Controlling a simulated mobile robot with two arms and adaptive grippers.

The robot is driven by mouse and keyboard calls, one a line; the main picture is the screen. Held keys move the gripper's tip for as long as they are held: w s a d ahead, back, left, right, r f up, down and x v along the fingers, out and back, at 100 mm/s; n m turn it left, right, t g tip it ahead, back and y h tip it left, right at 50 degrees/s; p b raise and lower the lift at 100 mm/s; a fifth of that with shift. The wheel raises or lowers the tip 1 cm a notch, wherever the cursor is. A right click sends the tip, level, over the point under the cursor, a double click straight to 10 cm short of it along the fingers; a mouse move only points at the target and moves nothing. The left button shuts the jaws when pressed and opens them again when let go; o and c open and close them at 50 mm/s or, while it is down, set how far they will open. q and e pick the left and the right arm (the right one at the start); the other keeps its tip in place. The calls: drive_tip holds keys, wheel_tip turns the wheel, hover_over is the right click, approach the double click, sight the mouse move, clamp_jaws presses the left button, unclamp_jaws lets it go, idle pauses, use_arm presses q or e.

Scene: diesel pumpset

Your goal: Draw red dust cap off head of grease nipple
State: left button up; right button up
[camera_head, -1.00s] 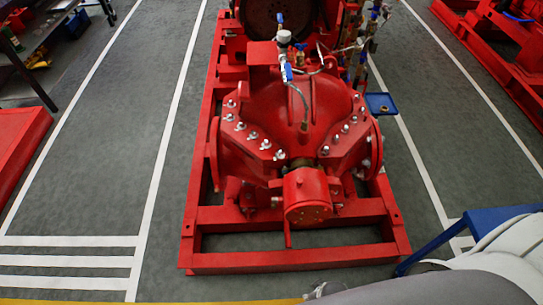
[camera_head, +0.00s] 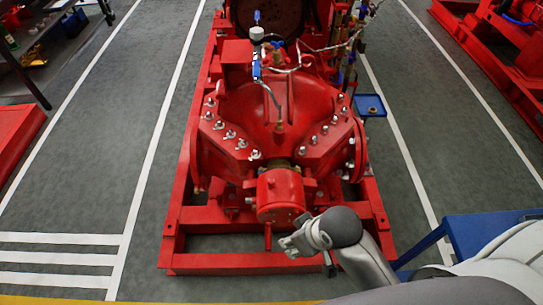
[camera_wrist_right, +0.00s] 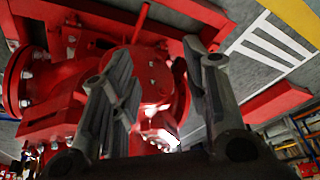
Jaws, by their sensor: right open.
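The red pump (camera_head: 285,115) stands on its red base frame in the head view. A red cylindrical housing (camera_head: 280,193) projects from its near end. I cannot make out the grease nipple or its red dust cap in either view. My right gripper (camera_head: 290,243) is just below and right of this housing in the picture, seemingly apart from it. In the right wrist view my right gripper (camera_wrist_right: 162,62) shows two spread fingers with nothing held, and red pump parts show between and beyond them. My left gripper is not in view.
The red base frame (camera_head: 215,262) runs around the pump's foot. A small blue tray (camera_head: 361,112) is at the pump's right. A blue stand (camera_head: 460,240) is at the lower right, by my right arm.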

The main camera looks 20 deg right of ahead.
drive_tip(key=w+a+r+n+y, duration=0.1)
drive_tip(key=w+a+r+n, duration=0.1)
drive_tip(key=w+a+n, duration=0.3)
wheel_tip(320, 180, up, 7)
drive_tip(key=n+g+h, duration=0.3)
drive_tip(key=g, duration=0.1)
hover_over(272, 181)
wheel_tip(272, 181, down, 11)
drive_tip(key=shift+a+r, duration=0.1)
drive_tip(key=shift+r, duration=0.1)
drive_tip(key=shift+c, duration=0.3)
clamp_jaws()
